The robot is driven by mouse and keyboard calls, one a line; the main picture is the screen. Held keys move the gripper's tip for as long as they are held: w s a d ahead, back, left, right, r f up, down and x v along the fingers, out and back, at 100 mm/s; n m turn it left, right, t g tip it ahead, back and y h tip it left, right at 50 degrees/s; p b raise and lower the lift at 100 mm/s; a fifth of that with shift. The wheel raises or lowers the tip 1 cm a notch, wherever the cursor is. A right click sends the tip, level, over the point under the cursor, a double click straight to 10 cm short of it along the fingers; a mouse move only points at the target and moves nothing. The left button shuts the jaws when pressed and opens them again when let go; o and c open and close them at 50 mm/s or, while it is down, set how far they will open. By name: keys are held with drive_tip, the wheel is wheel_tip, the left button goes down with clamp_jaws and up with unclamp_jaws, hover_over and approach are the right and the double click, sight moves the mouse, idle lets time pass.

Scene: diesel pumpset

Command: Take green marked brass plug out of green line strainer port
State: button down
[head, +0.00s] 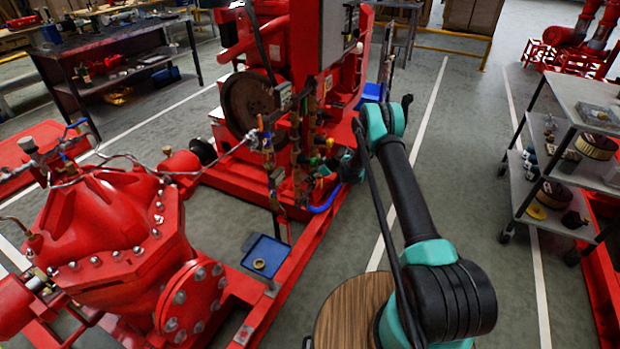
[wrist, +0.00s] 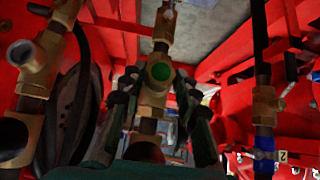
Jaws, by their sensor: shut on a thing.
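The brass plug with the round green mark (wrist: 160,72) faces my camera in the middle of the wrist view. My gripper (wrist: 157,82) has its dark fingers on both sides of it and is shut on it. A brass strainer body (wrist: 157,40) on a vertical pipe stands directly behind and above the plug. Whether the plug is still seated in the port cannot be told. In the head view my gripper (head: 334,166) is at the pipework on the red pumpset, and the plug is too small to make out there.
Other brass fittings stand close by at the left (wrist: 38,72) and right (wrist: 264,105) in the wrist view. Red frame members surround them. A grey trolley (head: 570,165) stands at right.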

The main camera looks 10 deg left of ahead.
drive_tip(key=n+t, duration=0.1)
drive_tip(key=t, duration=0.1)
drive_tip(key=n+t+h, duration=0.1)
drive_tip(key=t, duration=0.1)
drive_tip(key=shift+s+a+f+n+t, duration=0.1)
drive_tip(key=shift+s+a+n+t, duration=0.05)
drive_tip(key=shift+s+n+t, duration=0.2)
drive_tip(key=c, duration=1.3)
unclamp_jaws()
drive_tip(key=shift+o, duration=0.2)
drive_tip(key=shift+s, duration=0.1)
